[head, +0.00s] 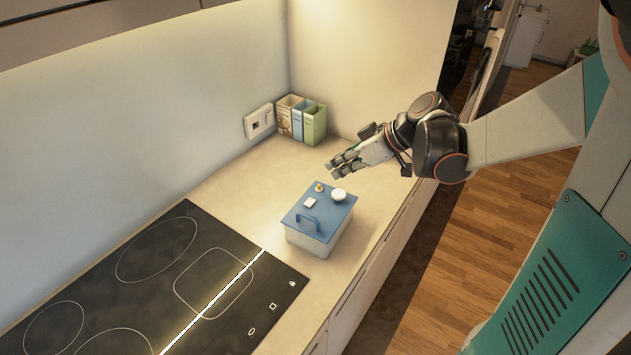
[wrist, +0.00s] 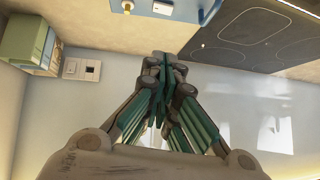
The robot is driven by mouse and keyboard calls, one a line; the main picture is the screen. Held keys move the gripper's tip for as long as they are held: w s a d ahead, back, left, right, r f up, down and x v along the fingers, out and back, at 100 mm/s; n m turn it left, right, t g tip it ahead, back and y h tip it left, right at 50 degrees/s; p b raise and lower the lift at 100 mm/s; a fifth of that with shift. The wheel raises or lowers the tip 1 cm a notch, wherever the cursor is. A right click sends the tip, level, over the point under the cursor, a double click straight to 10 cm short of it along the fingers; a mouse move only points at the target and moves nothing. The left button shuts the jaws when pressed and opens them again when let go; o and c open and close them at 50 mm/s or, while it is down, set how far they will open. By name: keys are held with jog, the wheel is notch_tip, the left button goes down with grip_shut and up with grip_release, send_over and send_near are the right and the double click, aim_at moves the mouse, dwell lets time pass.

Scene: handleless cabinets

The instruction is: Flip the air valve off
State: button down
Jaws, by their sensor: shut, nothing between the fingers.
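A white box with a blue lid (head: 318,215) stands on the counter. On its lid are a small yellow part (head: 319,187), a white round knob (head: 339,195), a small white block (head: 310,203) and a blue handle-like bar (head: 308,223). I cannot tell for sure which of these is the air valve. My gripper (head: 333,166) is shut and empty, above the counter behind the box and apart from it. In the wrist view my gripper (wrist: 165,60) points toward the box's blue part (wrist: 188,12), cut off by the top edge.
A black cooktop (head: 170,270) lies left of the box. Several upright books or cartons (head: 302,119) and a white wall socket (head: 259,121) are at the back corner. The counter (head: 270,185) between them and the box is clear.

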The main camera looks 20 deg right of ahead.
jog(key=b, duration=0.3)
send_over(311, 203)
jog(key=f, duration=0.7)
jog(key=shift+w+d+f, duration=0.1)
jog(key=shift+w+f, duration=0.05)
jog(key=shift+w, duration=0.05)
notch_tip(311, 203, down, 2)
jog(key=shift+s+f+b, duration=0.15)
jog(key=shift+f+b, duration=0.05)
jog(key=shift+b, duration=0.2)
jog(key=shift+f, duration=0.65)
jog(key=shift+s, duration=0.1)
